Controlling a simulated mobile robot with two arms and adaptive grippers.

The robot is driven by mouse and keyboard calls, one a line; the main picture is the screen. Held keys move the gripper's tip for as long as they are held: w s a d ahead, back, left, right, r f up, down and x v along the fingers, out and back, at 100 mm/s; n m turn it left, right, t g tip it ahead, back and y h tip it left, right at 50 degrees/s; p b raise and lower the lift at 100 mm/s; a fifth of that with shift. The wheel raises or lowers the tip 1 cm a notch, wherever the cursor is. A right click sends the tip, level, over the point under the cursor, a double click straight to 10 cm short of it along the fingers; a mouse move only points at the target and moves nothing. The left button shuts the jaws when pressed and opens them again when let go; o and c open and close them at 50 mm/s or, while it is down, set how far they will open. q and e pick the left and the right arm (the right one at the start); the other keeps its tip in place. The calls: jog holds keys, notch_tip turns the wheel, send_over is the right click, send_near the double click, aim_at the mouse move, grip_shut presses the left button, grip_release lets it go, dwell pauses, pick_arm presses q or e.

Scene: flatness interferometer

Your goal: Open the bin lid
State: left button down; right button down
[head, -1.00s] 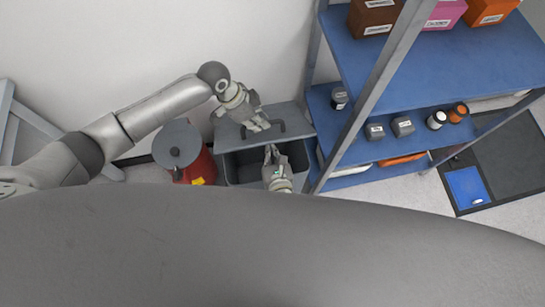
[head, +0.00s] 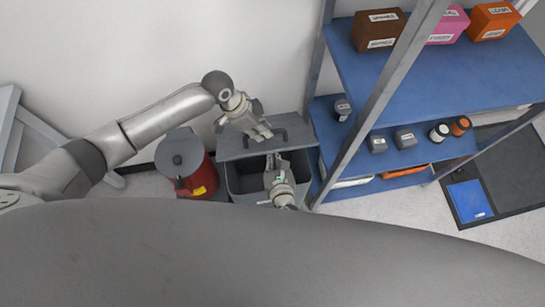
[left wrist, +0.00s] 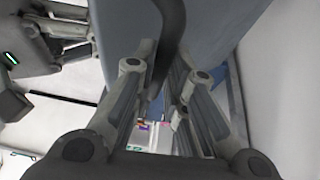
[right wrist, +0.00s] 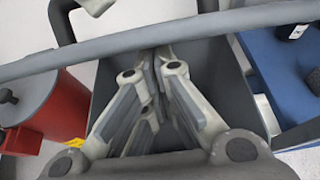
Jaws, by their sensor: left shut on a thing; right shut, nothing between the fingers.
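The grey bin (head: 238,178) stands against the wall with its dark inside showing. Its grey lid (head: 232,147) is raised at the back of the opening, with a dark bar handle (head: 305,126). My left gripper (head: 262,133) is shut on this handle; the left wrist view shows the dark handle (left wrist: 168,35) between the fingers, beside the lid panel (left wrist: 215,25). My right gripper (head: 273,160) is shut and empty over the bin opening. In the right wrist view, its fingertips (right wrist: 156,62) are near the lid's edge (right wrist: 110,57); contact is unclear.
A red canister with a grey top (head: 181,155) stands close left of the bin. A blue shelf unit (head: 400,75) with boxes and small containers stands close on the right, its grey post (head: 375,110) near the bin. A dark floor mat (head: 515,165) lies farther right.

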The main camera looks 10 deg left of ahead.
pick_arm(q)
jog(key=c, duration=1.7)
grip_release()
jog(key=shift+a+f, duration=0.15)
jog(key=shift+f, duration=0.25)
jog(key=shift+o, duration=1.2)
jog(key=shift+w+f, duration=0.1)
jog(key=shift+w, duration=0.1)
pick_arm(e)
jog(key=shift+w+a+r, duration=0.1)
jog(key=shift+w+r, duration=0.05)
jog(key=shift+w, duration=0.4)
pick_arm(q)
jog(key=shift+s, duration=0.1)
